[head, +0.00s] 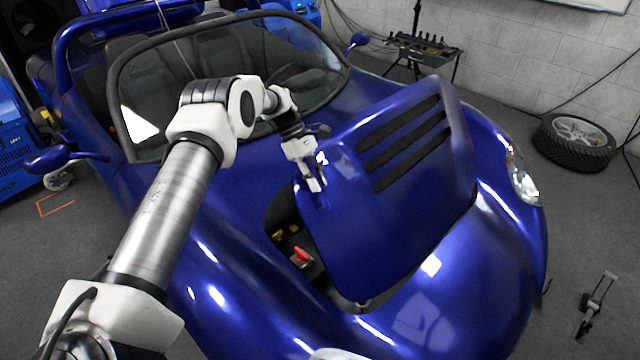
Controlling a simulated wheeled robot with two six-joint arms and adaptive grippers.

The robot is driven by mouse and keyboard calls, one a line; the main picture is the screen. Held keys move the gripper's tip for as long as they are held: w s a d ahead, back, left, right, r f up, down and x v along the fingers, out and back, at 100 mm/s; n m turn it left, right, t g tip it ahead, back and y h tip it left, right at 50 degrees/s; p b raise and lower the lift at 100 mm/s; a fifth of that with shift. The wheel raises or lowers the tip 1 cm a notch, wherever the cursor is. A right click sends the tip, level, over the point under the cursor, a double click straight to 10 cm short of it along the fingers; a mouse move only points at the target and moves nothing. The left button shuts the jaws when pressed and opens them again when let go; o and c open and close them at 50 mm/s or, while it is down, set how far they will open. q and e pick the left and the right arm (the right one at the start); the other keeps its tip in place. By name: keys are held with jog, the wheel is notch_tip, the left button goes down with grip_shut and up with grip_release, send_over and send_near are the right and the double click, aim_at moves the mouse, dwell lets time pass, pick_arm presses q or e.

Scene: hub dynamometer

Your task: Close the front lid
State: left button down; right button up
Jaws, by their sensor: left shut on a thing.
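The front lid (400,215) is a glossy blue panel with black louvre slots, on the nose of a blue open-top car. It stands partly raised and tilted, with a dark gap along its left side. My left gripper (317,183) is shut on the lid's near left edge, by the upper corner. Inside the gap, the front compartment (290,250) shows a red part and yellow parts. The rest of the compartment is hidden under the lid. My right gripper is not in view.
The windscreen (230,70) rises behind my left arm. A loose wheel (575,142) lies on the floor at the right. A tool stand (425,50) is at the back wall. A small grey-black device (597,302) is on the floor at the lower right. The floor right of the car is mostly clear.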

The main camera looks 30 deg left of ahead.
pick_arm(q)
jog(key=shift+s+d+f, duration=0.1)
jog(key=shift+s+f, duration=0.05)
jog(key=shift+f, duration=0.1)
jog(key=c, duration=1.1)
grip_release()
jog(key=shift+c, duration=0.2)
jog(key=shift+r, duration=0.1)
jog(key=shift+r, duration=0.2)
jog(key=v, duration=0.7)
